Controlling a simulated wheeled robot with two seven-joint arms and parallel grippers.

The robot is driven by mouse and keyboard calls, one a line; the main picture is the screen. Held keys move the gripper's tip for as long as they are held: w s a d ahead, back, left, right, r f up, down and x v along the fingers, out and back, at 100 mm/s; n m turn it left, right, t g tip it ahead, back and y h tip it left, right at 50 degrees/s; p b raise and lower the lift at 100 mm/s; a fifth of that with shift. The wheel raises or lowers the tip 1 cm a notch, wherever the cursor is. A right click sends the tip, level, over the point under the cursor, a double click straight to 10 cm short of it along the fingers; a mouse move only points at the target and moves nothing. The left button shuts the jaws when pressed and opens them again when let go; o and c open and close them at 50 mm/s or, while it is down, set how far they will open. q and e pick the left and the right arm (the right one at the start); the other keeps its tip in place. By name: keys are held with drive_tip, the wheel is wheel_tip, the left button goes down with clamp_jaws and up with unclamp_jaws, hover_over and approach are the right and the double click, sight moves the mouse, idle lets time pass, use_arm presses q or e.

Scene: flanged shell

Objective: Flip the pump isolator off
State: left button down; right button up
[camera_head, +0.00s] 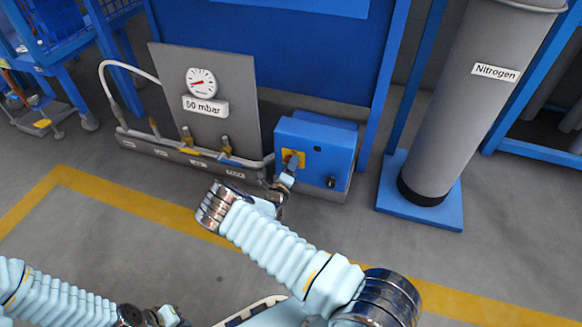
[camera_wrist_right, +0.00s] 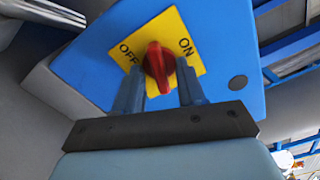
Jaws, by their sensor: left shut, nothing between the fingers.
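The pump isolator is a red rotary knob (camera_wrist_right: 158,68) on a yellow plate (camera_wrist_right: 178,28) marked OFF and ON. The plate is on the front of a blue box (camera_head: 318,148); in the wrist view the box's face (camera_wrist_right: 225,60) fills the middle. The knob's grip lies between the two words; which one it points to is unclear. My right gripper (camera_wrist_right: 162,92) is at the knob, its fingers apart on either side; it partly hides the plate in the head view (camera_head: 286,180). My left gripper (camera_head: 168,317) is shut and empty at the bottom edge, partly cut off.
Left of the box is a grey panel with a gauge (camera_head: 201,82) marked 50 mbar, with valves and pipes on a low base. A grey Nitrogen cylinder (camera_head: 468,100) stands on a blue plate to the right. A yellow floor line (camera_head: 130,205) crosses open floor in front.

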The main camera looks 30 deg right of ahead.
clamp_jaws()
drive_tip(key=n, duration=0.4)
drive_tip(key=shift+r+n, duration=0.1)
drive_tip(key=shift+n, duration=0.2)
unclamp_jaws()
